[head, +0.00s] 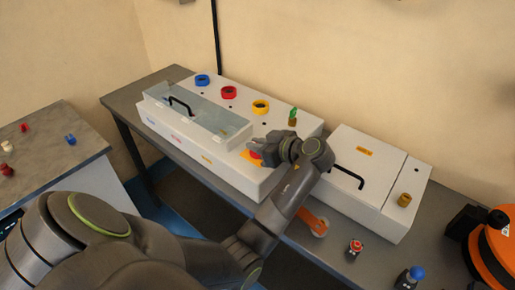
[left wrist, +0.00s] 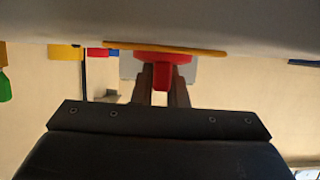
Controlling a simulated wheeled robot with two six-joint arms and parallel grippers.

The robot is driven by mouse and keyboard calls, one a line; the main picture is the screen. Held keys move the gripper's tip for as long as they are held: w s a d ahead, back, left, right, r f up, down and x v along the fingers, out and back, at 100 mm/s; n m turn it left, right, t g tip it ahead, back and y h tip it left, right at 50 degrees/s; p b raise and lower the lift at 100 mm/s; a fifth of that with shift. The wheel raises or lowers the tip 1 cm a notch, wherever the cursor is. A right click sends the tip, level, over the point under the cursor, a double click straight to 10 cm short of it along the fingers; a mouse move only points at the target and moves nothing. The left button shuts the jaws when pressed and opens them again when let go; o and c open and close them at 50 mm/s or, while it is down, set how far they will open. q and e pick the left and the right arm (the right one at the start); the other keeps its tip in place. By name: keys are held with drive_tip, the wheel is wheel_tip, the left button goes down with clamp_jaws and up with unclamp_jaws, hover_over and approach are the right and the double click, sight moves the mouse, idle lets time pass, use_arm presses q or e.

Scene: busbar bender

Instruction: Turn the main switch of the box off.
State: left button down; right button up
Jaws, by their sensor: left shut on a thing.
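The white box (head: 228,172) lies on the grey table and carries the main switch, a red knob (head: 256,154) on a yellow plate (head: 247,159), on its near side. My left gripper (head: 268,150) is at this switch and partly hides it. In the left wrist view the red knob (left wrist: 162,66) stands out from the yellow plate (left wrist: 205,53). The two fingers of my left gripper (left wrist: 162,88) are on either side of the knob's grip, shut on it. I cannot tell the knob's exact setting. My right gripper is not in view.
The box top bears blue (head: 202,80), red (head: 229,92) and yellow (head: 260,106) rings and a clear cover (head: 200,105) with a black handle. A second white box (head: 375,180) stands right. An orange-handled tool (head: 313,222) lies in front; an orange reel (head: 495,250) sits far right.

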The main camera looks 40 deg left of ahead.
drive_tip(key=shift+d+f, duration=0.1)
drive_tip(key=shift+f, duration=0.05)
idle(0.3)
use_arm(q)
drive_tip(key=c, duration=1.4)
unclamp_jaws()
drive_tip(key=shift+c, duration=0.2)
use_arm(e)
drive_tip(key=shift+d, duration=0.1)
